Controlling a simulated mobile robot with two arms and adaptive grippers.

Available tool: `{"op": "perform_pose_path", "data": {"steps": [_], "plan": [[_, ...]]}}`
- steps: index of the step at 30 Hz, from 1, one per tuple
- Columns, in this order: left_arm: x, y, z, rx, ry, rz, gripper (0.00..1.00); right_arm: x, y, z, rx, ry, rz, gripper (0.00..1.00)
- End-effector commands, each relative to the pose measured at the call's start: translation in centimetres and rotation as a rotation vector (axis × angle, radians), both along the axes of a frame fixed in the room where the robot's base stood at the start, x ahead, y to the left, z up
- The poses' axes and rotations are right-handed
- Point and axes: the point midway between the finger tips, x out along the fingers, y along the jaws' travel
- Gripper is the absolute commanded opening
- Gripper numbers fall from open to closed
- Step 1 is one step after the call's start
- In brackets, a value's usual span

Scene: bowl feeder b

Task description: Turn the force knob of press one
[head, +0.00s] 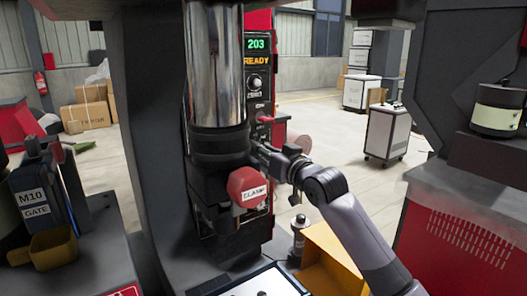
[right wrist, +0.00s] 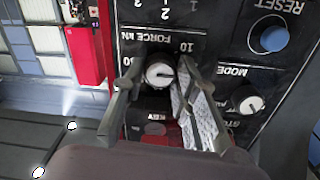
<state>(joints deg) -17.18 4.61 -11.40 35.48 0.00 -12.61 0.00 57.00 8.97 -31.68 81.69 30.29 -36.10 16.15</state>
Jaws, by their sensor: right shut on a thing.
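The force knob (right wrist: 160,72), a round light knob with a pointer line, shows in the right wrist view under an upside-down FORCE kN label. My right gripper (right wrist: 155,84) has one finger on each side of it and is shut on it. In the head view my right gripper (head: 264,156) reaches in from the right beside the press column (head: 216,65), its fingertips partly hidden. The force knob cannot be made out there. The press's control panel (head: 257,70) shows 203 and READY. My left gripper is not in view.
A red CLAMP knob (head: 247,187) stands close in front of my right gripper. In the right wrist view a MODE knob (right wrist: 246,101) and a blue RESET button (right wrist: 274,39) sit right of the force knob. A yellow bin (head: 328,258) lies below my right arm.

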Motion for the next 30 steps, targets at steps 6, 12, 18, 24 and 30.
{"op": "perform_pose_path", "data": {"steps": [6, 12, 18, 24, 30], "plan": [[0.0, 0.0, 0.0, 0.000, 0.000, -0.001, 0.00, 0.0, 0.0, 0.0, 0.000, 0.000, 0.000, 0.00], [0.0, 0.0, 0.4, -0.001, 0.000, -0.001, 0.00, 0.0, 0.0, 0.1, 0.019, 0.013, 0.000, 0.00], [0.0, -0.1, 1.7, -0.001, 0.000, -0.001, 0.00, 0.0, 0.0, 0.3, 0.092, 0.062, 0.000, 0.00], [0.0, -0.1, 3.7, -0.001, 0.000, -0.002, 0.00, 0.0, 0.0, 0.5, 0.219, 0.148, -0.001, 0.00], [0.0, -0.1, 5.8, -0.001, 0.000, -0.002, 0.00, 0.0, 0.0, 0.5, 0.362, 0.243, 0.000, 0.00]]}}
